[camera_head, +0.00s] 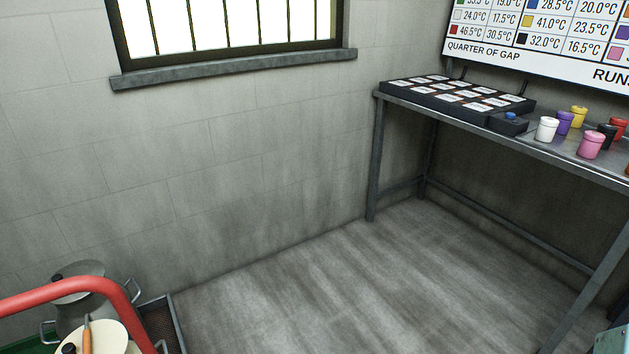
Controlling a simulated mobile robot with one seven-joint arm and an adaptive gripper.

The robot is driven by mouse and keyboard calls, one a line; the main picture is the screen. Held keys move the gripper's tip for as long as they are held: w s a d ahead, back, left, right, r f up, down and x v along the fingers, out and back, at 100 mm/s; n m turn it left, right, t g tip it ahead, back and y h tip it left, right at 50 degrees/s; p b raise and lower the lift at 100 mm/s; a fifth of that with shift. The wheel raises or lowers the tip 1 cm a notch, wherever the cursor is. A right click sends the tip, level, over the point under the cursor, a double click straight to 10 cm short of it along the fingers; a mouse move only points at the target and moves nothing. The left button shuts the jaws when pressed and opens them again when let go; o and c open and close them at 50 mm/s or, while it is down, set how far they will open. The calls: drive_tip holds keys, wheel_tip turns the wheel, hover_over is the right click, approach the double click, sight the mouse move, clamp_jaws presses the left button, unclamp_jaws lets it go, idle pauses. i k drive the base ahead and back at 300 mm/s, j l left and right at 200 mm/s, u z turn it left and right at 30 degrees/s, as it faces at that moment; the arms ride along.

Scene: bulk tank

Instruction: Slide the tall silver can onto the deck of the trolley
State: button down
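A silver-grey metal can (117,283) with a lid and side handles is at the lower left, behind a red curved rail (60,290). The rail crosses in front of the can and hides part of it; the can's base is hidden too. The red rail may be the trolley's handle, but I cannot tell. A green surface (22,344) shows at the bottom left corner; whether it is the trolley's deck is unclear. My gripper is not in view.
A cream round top (112,338) with an orange-handled tool is by the rail. A dark grate (160,322) lies beside the can. A metal table (375,95) at right holds a labelled black tray (450,97) and several coloured pots. The middle floor (330,280) is clear.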

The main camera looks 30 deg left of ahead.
sight(69, 317)
drive_tip(key=i+u, duration=0.45)
drive_tip(key=i+l+u, duration=0.1)
drive_tip(key=i+u, duration=0.3)
drive_tip(key=i+j+u, duration=0.1)
drive_tip(key=i+u, duration=1.65)
drive_tip(key=k, duration=0.05)
